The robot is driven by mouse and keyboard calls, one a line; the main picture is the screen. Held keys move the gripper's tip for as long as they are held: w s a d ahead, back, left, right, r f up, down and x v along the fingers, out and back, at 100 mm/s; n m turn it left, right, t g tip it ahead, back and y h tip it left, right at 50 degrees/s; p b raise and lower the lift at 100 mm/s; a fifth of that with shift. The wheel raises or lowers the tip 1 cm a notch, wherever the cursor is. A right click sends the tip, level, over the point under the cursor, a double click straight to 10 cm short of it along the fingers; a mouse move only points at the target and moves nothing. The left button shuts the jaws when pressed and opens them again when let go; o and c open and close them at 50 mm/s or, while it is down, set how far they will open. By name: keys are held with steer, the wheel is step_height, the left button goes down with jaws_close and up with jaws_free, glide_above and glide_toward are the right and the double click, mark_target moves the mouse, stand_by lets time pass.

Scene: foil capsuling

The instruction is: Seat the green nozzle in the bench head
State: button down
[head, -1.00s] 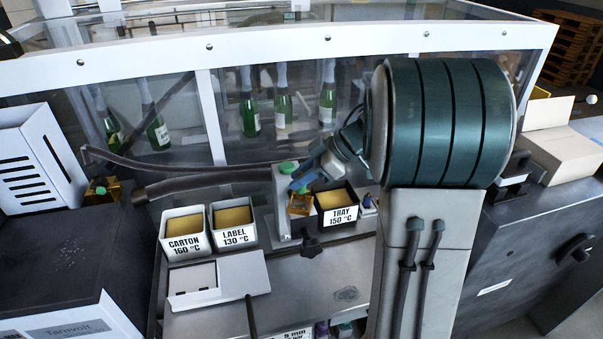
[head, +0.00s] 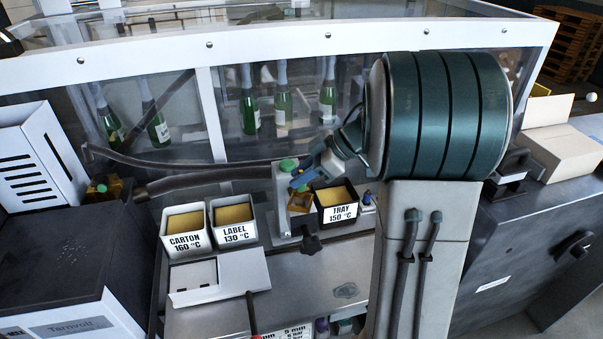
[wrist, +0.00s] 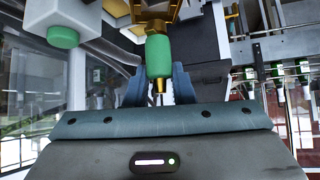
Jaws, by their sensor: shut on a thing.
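The green nozzle (wrist: 158,57) stands between the blue fingers of my gripper (wrist: 158,88) in the wrist view. The fingers are shut on it. Its brass threaded end (wrist: 154,27) points at the brass block (wrist: 155,7) of the bench head, overlapping its edge in the picture; I cannot tell whether it is in the socket. In the head view my gripper (head: 302,180) is at the bench head's pale post (head: 281,198), by the amber-brass block (head: 299,199). A green knob (head: 288,164) tops the post and also shows in the wrist view (wrist: 62,37).
Glue pots marked CARTON (head: 186,242), LABEL (head: 234,235) and TRAY (head: 340,213) stand close by the head. A dark hose (head: 210,180) runs in from the left. A black star knob (head: 312,242) sits in front. A clear guard with bottles stands behind.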

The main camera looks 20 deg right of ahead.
mark_target(302, 189)
steer(key=shift+f+b, duration=0.4)
steer(key=shift+f, duration=1.85)
steer(key=c, duration=1.1)
jaws_free()
steer(key=shift+c, duration=0.2)
steer(key=b+v, duration=0.1)
steer(key=v, duration=1.2)
steer(key=shift+d+r+b, duration=0.25)
steer(key=shift+r+b, duration=0.05)
